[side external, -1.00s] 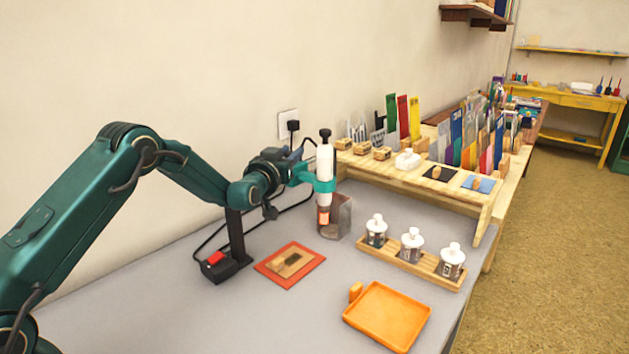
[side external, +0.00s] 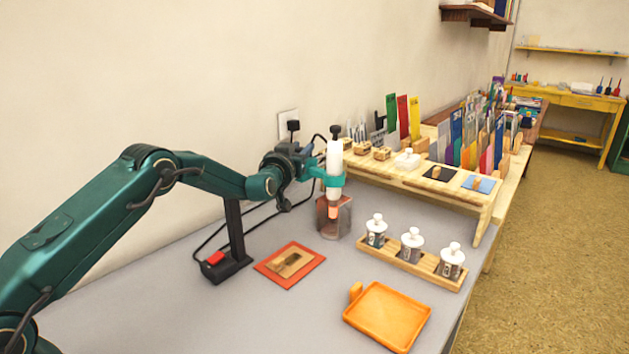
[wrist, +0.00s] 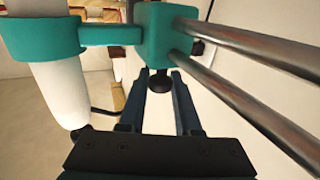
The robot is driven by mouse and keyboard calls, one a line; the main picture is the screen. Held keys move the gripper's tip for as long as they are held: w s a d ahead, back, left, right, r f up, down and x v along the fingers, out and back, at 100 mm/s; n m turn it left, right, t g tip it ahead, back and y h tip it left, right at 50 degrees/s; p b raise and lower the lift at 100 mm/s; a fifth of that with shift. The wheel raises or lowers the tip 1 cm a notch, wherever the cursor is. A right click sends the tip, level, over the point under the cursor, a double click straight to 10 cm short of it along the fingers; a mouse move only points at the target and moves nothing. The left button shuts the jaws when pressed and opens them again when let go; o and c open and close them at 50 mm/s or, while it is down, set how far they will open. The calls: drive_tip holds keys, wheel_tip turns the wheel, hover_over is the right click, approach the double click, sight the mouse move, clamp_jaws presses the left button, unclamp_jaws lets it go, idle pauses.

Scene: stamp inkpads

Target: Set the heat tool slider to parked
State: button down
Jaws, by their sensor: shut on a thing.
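The heat tool (side external: 334,160) is a white upright cylinder with a black top and an orange-pink nozzle, held in a teal clamp (side external: 332,181). Its nozzle is at the mouth of a grey metal holder (side external: 342,222); the depth inside is hard to tell. In the wrist view, a teal slider block (wrist: 166,35) sits on two metal rods (wrist: 245,45) and carries a black knob (wrist: 159,82). My gripper (wrist: 160,73) is shut on this knob, one finger on each side. The white tool body (wrist: 65,95) also shows there, at left. In the side view the fingertips are hidden.
A black post base with a red switch (side external: 215,257) stands left of a red mat (side external: 305,277). A rack of white-capped bottles (side external: 400,258) and an orange tray (side external: 388,318) stand at front right. A wooden shelf (side external: 450,190) lies behind. Cables run behind the post.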

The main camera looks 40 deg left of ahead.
drive_tip(key=c, duration=0.6)
unclamp_jaws()
drive_tip(key=shift+d, duration=0.1)
drive_tip(key=shift+v, duration=2.55)
